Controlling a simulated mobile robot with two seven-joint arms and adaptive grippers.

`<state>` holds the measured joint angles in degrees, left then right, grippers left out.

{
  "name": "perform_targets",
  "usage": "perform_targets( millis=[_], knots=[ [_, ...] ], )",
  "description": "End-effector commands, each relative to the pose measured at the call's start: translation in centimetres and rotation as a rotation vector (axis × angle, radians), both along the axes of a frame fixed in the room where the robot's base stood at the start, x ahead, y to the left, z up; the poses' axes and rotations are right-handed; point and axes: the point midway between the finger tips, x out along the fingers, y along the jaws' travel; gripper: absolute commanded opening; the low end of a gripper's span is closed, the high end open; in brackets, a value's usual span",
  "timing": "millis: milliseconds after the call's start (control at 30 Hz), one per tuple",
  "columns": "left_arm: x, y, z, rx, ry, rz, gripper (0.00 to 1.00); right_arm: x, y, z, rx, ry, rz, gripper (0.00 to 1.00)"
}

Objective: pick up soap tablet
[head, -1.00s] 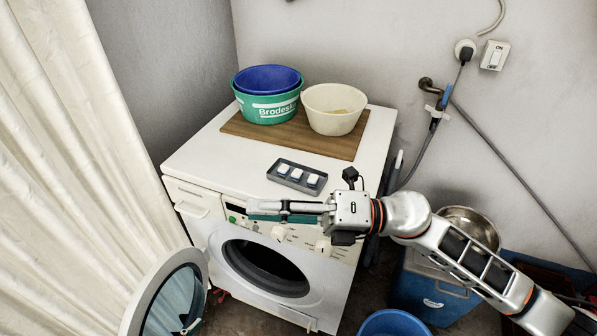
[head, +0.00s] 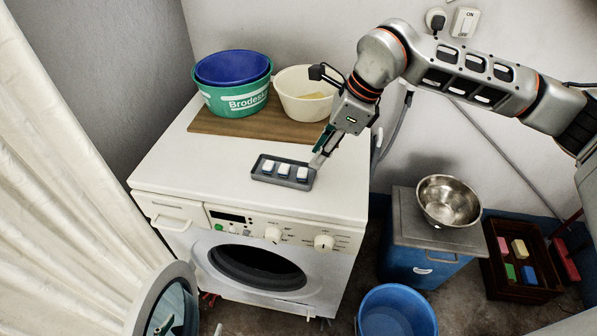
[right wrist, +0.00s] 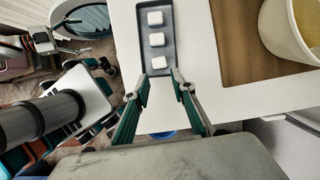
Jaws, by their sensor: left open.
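A grey tray (head: 264,178) on the washing machine top holds three white-and-blue soap tablets in a row: left (head: 268,166), middle (head: 284,170) and right (head: 302,173). My right gripper (head: 318,161) points down at the tray's right end, close to the right tablet. In the right wrist view, its fingertips (right wrist: 164,73) are apart with a gap between them, just short of the nearest tablet (right wrist: 159,62). Nothing is seen held, and whether the tips touch the tray cannot be told. My left gripper (head: 168,326) shows only partly, low by the round door.
Behind the tray, a wooden board (head: 225,124) bears green and blue basins (head: 235,85) and a cream bowl (head: 300,92). The washing machine door (head: 150,290) stands open. A steel bowl (head: 447,201), a blue bucket (head: 397,312) and a crate (head: 520,285) are at right. The top left of the tray is clear.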

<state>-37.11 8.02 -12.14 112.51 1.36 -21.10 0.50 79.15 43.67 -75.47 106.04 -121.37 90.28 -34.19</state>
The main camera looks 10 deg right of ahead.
Motion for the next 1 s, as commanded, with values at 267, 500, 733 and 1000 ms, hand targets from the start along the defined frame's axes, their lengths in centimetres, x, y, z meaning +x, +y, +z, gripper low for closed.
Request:
perform_targets(
  millis=[267,500,733,1000],
  knots=[
    [0.0,-0.1,0.0,0.0,0.001,0.001,0.78,0.4,1.2,-2.1,0.003,0.003,0.002,0.25],
    [0.0,-0.1,0.0,-0.002,0.002,0.0,0.78,1.1,2.8,-5.1,0.004,0.004,0.002,0.25],
    [-0.1,-0.1,0.0,-0.001,0.003,0.001,0.78,1.3,3.0,-5.9,0.004,0.001,0.001,0.25],
    [-0.1,-0.1,0.0,-0.001,0.003,0.001,0.78,1.3,3.0,-5.9,0.004,0.001,0.001,0.06]
  ],
)
